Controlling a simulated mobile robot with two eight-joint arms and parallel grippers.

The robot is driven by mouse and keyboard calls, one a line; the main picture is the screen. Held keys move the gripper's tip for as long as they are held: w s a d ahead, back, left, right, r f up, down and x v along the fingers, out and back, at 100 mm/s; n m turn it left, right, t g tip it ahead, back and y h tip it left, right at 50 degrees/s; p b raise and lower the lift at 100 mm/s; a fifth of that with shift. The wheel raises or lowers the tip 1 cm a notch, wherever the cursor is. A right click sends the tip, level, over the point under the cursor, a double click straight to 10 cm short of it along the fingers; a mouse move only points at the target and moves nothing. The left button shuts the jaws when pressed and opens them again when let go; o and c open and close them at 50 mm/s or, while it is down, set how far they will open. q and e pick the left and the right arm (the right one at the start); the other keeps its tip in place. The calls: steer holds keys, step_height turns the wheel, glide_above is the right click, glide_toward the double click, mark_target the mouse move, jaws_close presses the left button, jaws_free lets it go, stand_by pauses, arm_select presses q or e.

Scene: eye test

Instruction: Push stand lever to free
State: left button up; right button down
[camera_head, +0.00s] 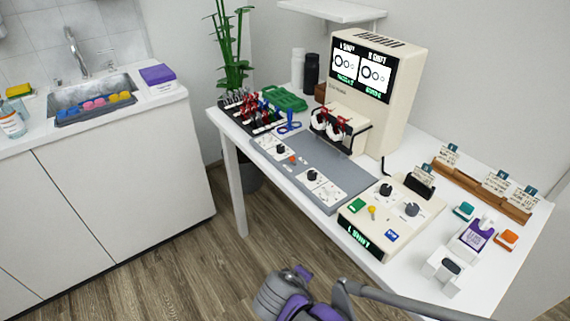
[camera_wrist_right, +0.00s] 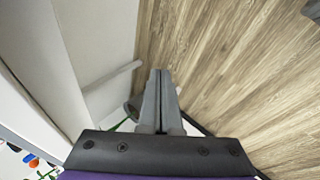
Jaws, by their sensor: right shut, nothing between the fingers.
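A white test machine (camera_head: 392,120) with a two-picture screen stands on the white table. On its front, a stand with black bent arms (camera_head: 365,130) holds a pair of white and red round lens parts (camera_head: 330,124). A small black bent lever (camera_head: 386,166) sticks out by the foot of the machine; I cannot tell whether this is the stand lever, and no label names it. My right gripper (camera_wrist_right: 159,82) is shut and empty in the wrist view, over the wood floor beside the table. In the head view my right arm is at the bottom, apart from the machine.
A grey mat (camera_head: 320,170) with knob panels and a cream control box (camera_head: 400,215) lie in front of the machine. A wooden card rack (camera_head: 480,190) and small boxes stand at right. A lens rack (camera_head: 242,112) and green case (camera_head: 284,98) are at left.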

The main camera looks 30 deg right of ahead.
mark_target(291, 160)
steer(key=w+a+r+n+t+h+p, duration=0.3)
steer(key=w+a+r+t+h+p, duration=0.1)
steer(key=w+r+h, duration=0.6)
steer(key=w+r+t+p, duration=0.1)
steer(key=w+r+t, duration=0.1)
steer(key=w+r, duration=0.1)
steer(key=shift+w+a+r+h, duration=0.2)
steer(key=shift+w+r+h, duration=0.1)
steer(key=shift+r, duration=0.6)
steer(key=shift+n, duration=0.3)
steer(key=x, duration=1.4)
steer(key=shift+w+b, duration=0.15)
steer(key=shift+b, duration=0.2)
steer(key=shift+r, duration=0.1)
steer(key=shift+r+p, duration=0.2)
steer(key=shift+p, duration=0.3)
